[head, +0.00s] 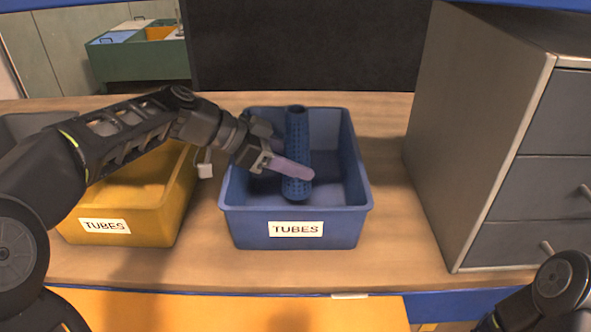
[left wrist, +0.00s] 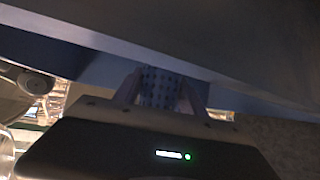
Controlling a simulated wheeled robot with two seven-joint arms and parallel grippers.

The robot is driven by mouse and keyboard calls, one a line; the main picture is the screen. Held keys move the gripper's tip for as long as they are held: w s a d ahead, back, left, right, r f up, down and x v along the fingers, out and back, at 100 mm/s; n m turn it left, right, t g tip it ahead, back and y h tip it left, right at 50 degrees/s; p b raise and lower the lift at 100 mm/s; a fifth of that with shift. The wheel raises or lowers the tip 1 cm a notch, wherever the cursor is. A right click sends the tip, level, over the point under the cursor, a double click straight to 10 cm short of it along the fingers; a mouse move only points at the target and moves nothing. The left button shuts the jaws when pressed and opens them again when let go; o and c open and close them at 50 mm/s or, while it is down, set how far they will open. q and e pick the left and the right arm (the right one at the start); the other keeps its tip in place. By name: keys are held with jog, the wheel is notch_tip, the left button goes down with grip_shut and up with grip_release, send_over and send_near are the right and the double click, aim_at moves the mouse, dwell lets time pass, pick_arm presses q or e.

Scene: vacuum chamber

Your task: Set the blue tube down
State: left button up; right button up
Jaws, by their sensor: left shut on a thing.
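The blue tube (head: 297,128) is long and covered in small dots or holes. In the head view it is over the blue bin (head: 255,229), within its walls, its far end near the back rim. My left gripper (head: 297,160) reaches in from the left and is shut on the tube near its middle; one pale finger crosses in front of it. The left wrist view shows the dotted tube (left wrist: 160,88) between both fingers. I cannot tell whether the tube touches the bin floor. My right gripper is out of view.
A yellow bin (head: 150,222), also labelled TUBES, stands left of the blue bin, under my left arm. A grey drawer cabinet (head: 480,130) stands to the right. The wooden table (head: 400,235) is clear between the blue bin and the cabinet. A dark panel is behind.

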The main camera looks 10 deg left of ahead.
pick_arm(q)
notch_tip(320, 180, down, 2)
jog(key=shift+f, duration=0.3)
jog(key=o, duration=1.3)
jog(key=shift+o, duration=0.2)
jog(key=b+v, duration=0.2)
jog(key=v, duration=1)
